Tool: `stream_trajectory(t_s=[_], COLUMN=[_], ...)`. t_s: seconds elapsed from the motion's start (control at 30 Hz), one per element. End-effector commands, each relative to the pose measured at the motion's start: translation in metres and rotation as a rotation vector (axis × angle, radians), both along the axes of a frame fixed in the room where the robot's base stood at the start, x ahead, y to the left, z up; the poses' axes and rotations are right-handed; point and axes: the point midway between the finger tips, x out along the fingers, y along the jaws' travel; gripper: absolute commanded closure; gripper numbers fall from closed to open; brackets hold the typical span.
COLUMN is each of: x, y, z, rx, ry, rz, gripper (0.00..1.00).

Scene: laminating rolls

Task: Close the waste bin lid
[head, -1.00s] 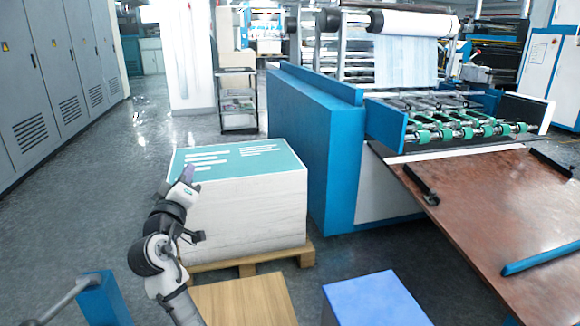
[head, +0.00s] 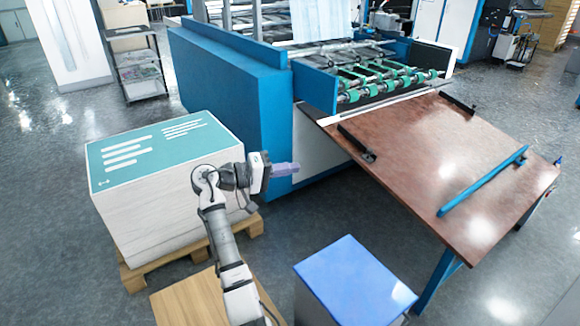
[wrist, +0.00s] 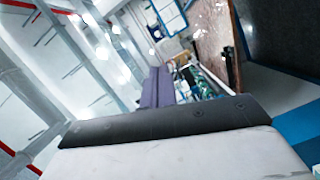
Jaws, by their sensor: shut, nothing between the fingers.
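A box with a flat blue top (head: 355,281) and darker sides stands at the bottom centre of the head view. It may be the waste bin. Its top lies level over it, and I see no raised lid; its lower part is cut off by the frame. My gripper (head: 288,169) has purple fingers, shut and empty. It is in the air beyond and above the box, in front of the blue machine side, pointing right. The shut fingers also show in the wrist view (wrist: 157,86). The box is not recognisable in the wrist view.
A tall paper stack (head: 165,195) on a wooden pallet (head: 135,277) stands at the left. A wooden board (head: 205,300) lies in front. The blue machine (head: 225,90) and its brown sloping table (head: 430,170) fill the centre and right. Floor is free at the lower right.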

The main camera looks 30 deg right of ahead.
Motion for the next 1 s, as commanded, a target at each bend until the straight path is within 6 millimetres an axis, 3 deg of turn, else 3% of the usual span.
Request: stream_trajectory(t_s=[0.37, 0.63, 1.0], x=[-0.013, -0.043, -0.049], y=[-0.081, -0.079, -0.079], z=[-0.003, -0.016, -0.019], rx=[0.000, 0.001, 0.000], ry=[0.001, 0.000, -0.002], rz=[-0.001, 0.004, 0.005], gripper=[1.00, 1.00, 1.00])
